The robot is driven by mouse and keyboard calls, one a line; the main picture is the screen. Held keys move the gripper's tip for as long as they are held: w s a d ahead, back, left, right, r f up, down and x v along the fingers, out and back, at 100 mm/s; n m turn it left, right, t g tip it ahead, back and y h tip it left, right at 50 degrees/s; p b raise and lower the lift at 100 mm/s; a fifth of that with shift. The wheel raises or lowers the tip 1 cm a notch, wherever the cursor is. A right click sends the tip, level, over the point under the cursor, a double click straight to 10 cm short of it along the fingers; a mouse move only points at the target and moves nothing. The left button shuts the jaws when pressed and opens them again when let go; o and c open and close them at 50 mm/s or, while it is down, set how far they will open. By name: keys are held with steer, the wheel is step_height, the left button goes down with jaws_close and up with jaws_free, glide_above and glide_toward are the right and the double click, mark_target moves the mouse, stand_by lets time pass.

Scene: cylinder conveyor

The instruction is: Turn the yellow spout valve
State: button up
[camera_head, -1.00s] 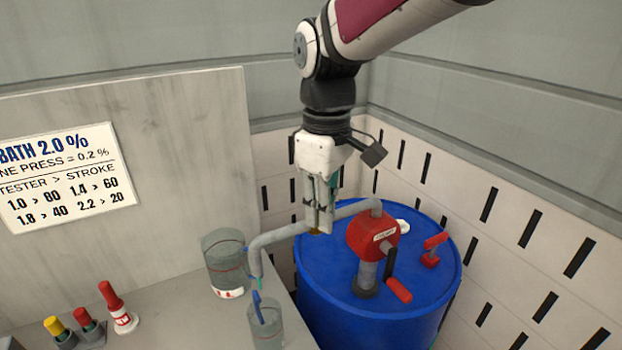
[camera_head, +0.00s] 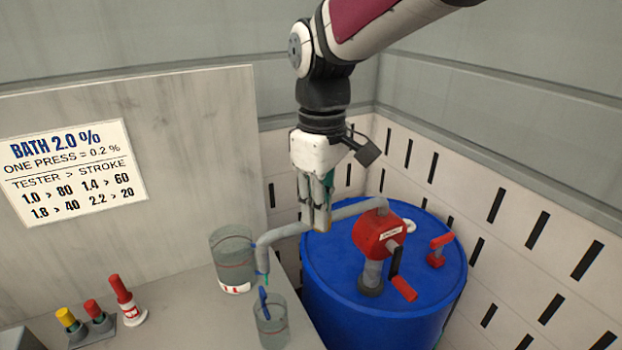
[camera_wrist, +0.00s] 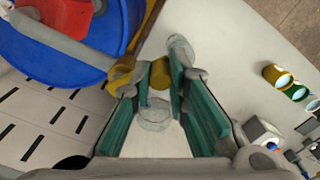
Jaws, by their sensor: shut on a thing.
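The yellow spout valve (camera_wrist: 160,73) shows in the wrist view between my fingertips, with another yellow part (camera_wrist: 121,74) just left of them. My gripper (camera_wrist: 156,80) is shut on the valve, with teal finger pads on either side. In the head view my gripper (camera_head: 317,222) points down onto the grey spout pipe (camera_head: 345,211), and its fingers hide the valve. The pipe runs from the red pump (camera_head: 377,233) on the blue drum (camera_head: 335,285) and bends down above a clear beaker (camera_head: 272,330).
A larger clear container (camera_head: 231,262) stands behind the beaker. A sign (camera_head: 72,172) hangs on the grey panel. The pump's red crank handle (camera_head: 403,288) juts out right of my gripper.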

steer(key=shift+a+f, duration=0.35)
steer(key=shift+a, duration=0.35)
